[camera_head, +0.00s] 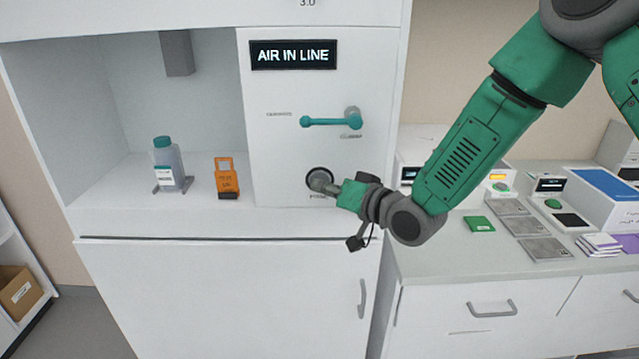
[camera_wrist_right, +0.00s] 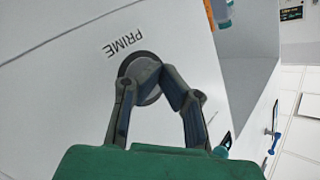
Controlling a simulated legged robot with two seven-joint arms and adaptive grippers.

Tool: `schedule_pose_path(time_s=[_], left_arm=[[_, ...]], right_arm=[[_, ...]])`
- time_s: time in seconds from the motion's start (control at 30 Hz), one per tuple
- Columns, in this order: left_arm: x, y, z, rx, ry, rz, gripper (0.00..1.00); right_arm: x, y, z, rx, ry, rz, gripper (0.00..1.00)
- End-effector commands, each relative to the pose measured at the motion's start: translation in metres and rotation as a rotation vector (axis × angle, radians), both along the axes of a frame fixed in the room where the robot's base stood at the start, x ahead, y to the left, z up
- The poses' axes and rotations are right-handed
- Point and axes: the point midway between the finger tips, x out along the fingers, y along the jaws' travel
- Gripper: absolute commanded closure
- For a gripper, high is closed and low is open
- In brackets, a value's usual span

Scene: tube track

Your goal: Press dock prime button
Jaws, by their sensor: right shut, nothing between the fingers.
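The dock's white front panel (camera_head: 285,95) carries a display (camera_head: 293,55) reading "AIR IN LINE" and a teal lever handle (camera_head: 331,121). Below the lever is the round prime button with a dark ring (camera_head: 319,178). In the wrist view the button (camera_wrist_right: 139,68) is grey, beside the word "PRIME". My right gripper (camera_head: 322,184) is shut and empty, its fingertips in front of the button and overlapping it. In the wrist view the fingers (camera_wrist_right: 150,80) cover part of the button. I cannot tell whether they touch it. My left gripper is not in view.
A teal-capped bottle (camera_head: 167,165) and an orange item (camera_head: 227,180) stand in the open bay left of the panel. A bench (camera_head: 440,255) on the right holds grey plates (camera_head: 525,225), a green block (camera_head: 479,224) and boxes. Drawer handles stick out below.

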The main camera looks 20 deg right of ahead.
Motion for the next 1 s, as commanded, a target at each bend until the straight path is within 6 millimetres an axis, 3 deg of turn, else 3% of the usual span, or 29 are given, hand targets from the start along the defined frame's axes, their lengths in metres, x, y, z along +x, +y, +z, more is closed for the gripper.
schedule_pose_path(time_s=[0.87,1.0], left_arm=[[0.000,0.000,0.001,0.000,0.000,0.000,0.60],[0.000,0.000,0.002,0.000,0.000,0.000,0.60]], right_arm=[[-0.019,0.005,0.000,0.001,0.000,0.000,1.00],[-0.030,0.009,0.000,0.000,0.002,0.001,1.00]])
